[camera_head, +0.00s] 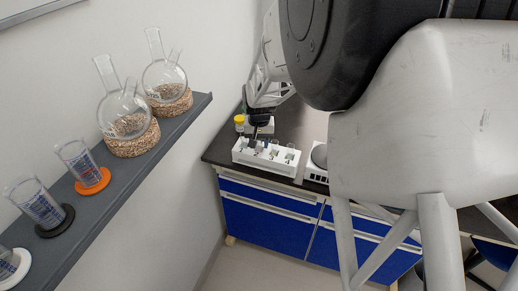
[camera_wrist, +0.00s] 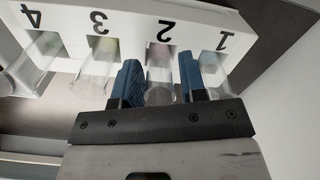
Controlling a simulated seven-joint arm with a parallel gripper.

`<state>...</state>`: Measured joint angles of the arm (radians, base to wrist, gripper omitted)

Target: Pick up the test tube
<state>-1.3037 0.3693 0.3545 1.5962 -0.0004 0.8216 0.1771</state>
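A white rack (camera_head: 266,160) stands on the dark counter in the head view, and my gripper (camera_head: 256,138) is pointed down over its left part. In the wrist view, the rack (camera_wrist: 125,22) has slots numbered 1 to 4, with clear test tubes in them. My gripper (camera_wrist: 160,80) has its two blue fingers on either side of the test tube at slot 2 (camera_wrist: 161,72). The fingers look spread, with narrow gaps beside the glass; contact is hard to judge. Neighbouring tubes stand at slot 3 (camera_wrist: 97,68), slot 4 (camera_wrist: 36,62) and slot 1 (camera_wrist: 214,68).
A white device (camera_head: 316,174) stands right of the rack. A yellow-capped item (camera_head: 239,121) is behind it, near the wall. A grey shelf (camera_head: 150,155) at left holds round flasks (camera_head: 126,122) and beakers (camera_head: 76,158). The neighbouring tubes leave little room beside the fingers.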

